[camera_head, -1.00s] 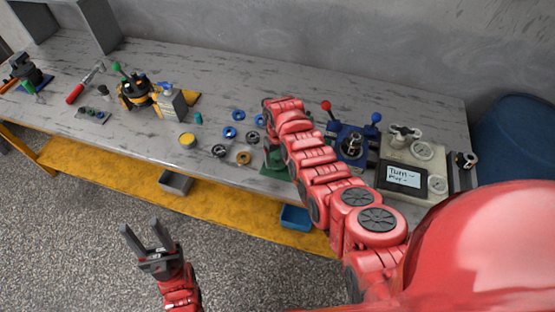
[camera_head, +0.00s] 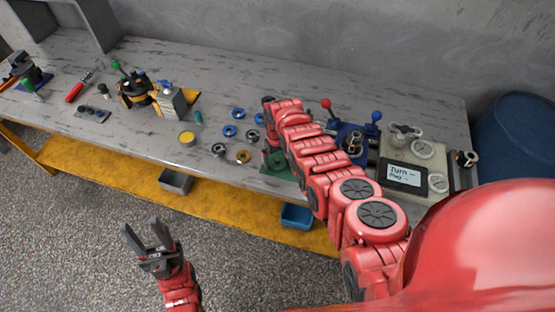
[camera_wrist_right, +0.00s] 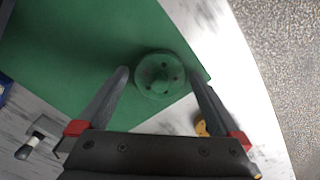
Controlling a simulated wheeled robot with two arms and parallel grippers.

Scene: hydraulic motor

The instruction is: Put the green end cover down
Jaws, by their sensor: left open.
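The green end cover (camera_wrist_right: 160,76) is a round disc with a raised boss and several small holes. In the right wrist view it shows over the green mat (camera_wrist_right: 70,45), near the mat's edge. My right gripper (camera_wrist_right: 160,78) has its fingers spread on either side of the cover, with a narrow gap showing on each side. I cannot tell its exact height over the mat. In the head view my right arm hides most of that area, and only part of the green mat (camera_head: 278,174) shows. My left gripper (camera_head: 150,240) is open and empty, in front of the bench.
Blue and dark rings (camera_head: 232,130) and a yellow cap (camera_head: 187,139) lie left of my right arm. A blue fixture (camera_head: 350,140) and a gauge box (camera_head: 405,160) stand on its right. A yellow shelf (camera_head: 110,178) runs below the bench (camera_head: 215,85).

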